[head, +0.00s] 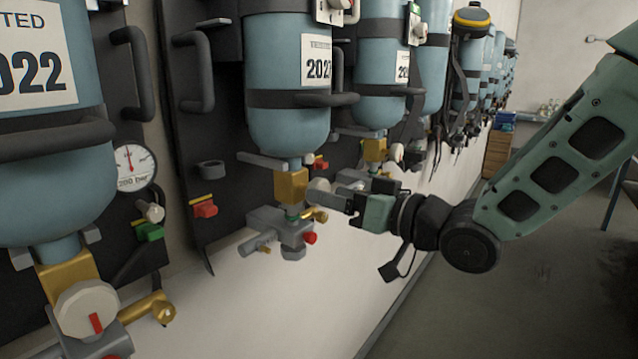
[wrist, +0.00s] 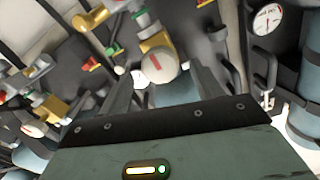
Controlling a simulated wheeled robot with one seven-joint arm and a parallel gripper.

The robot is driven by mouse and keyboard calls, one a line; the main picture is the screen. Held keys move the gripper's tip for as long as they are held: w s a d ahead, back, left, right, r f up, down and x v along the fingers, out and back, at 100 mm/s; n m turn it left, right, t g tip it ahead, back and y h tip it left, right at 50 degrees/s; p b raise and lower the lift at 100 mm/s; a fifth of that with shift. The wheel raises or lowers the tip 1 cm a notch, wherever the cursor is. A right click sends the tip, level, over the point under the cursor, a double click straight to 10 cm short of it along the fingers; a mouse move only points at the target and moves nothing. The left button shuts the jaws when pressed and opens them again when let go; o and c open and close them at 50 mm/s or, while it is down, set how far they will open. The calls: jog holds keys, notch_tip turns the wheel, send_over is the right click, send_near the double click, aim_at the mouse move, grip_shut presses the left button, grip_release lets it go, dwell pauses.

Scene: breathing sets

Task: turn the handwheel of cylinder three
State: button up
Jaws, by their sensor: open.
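A pale round handwheel (head: 319,187) sits on the brass valve (head: 291,187) under the second blue cylinder (head: 288,110) from the left in the head view. No number shows to tell which cylinder is three. My gripper (head: 341,198) is at this handwheel, coming from the right. In the wrist view the handwheel (wrist: 157,66) faces me with a red mark. It lies between and just beyond the fingertips of my gripper (wrist: 162,72), which is open. I cannot tell whether a finger touches it. The fingers partly hide the wheel in the head view.
A nearer cylinder (head: 50,170) at left has its own handwheel (head: 86,309) with a red mark. A gauge (head: 133,167) and dark handles (head: 196,72) stick out from the wall panel. More cylinders recede to the right. Free floor (head: 510,310) lies at lower right.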

jog(key=shift+p+x, duration=0.35)
jog(key=shift+x, duration=1.6)
jog(key=c, duration=1)
jog(key=shift+f+n+b, duration=0.1)
jog(key=shift+n+b, duration=0.2)
jog(key=shift+b, duration=0.15)
